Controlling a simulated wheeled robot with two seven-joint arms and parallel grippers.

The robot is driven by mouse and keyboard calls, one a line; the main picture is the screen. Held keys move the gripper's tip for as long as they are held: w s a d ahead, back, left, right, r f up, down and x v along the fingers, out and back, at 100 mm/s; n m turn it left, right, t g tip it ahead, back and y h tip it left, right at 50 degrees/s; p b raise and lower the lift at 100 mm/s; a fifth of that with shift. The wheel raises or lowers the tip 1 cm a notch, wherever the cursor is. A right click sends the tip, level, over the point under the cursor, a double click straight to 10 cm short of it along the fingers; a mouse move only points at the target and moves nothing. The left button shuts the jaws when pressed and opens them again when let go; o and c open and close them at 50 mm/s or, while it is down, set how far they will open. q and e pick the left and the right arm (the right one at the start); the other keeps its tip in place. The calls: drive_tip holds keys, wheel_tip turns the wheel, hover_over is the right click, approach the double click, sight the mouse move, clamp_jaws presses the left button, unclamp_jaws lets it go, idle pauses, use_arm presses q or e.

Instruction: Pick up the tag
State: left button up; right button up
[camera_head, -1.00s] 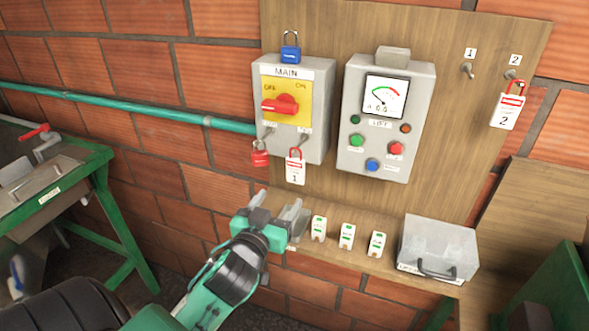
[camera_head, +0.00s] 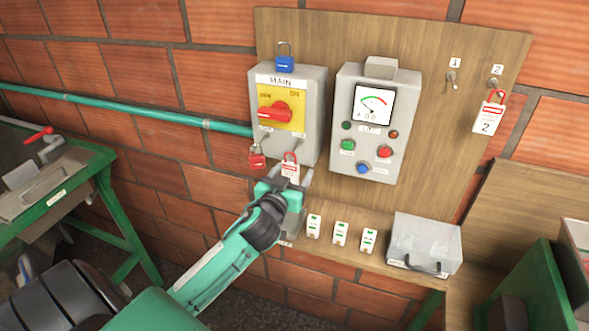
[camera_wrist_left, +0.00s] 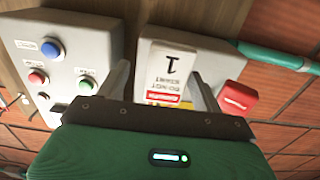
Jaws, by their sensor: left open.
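The white tag marked 1 (camera_head: 290,169), with a red top, hangs at the lower right of the grey MAIN switch box (camera_head: 313,118). My left gripper (camera_head: 286,182) is open just in front of it and hides its lower part. In the left wrist view the tag (camera_wrist_left: 172,72) shows upside down between the two open fingers (camera_wrist_left: 159,72), with a gap on its left side; contact is not clear. My right gripper is not in view.
A red padlock (camera_head: 257,158) hangs just left of tag 1, and a blue padlock (camera_head: 285,64) sits atop the MAIN box. A meter panel (camera_head: 397,153) is to the right.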

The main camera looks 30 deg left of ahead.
use_arm(q)
drive_tip(key=shift+w+r, duration=0.15)
drive_tip(key=shift+w, duration=0.3)
drive_tip(key=shift+w+a, duration=0.2)
drive_tip(key=shift+a, duration=0.15)
drive_tip(key=shift+c, duration=0.2)
drive_tip(key=c, duration=0.7)
drive_tip(key=shift+d, duration=0.1)
drive_tip(key=c, duration=0.3)
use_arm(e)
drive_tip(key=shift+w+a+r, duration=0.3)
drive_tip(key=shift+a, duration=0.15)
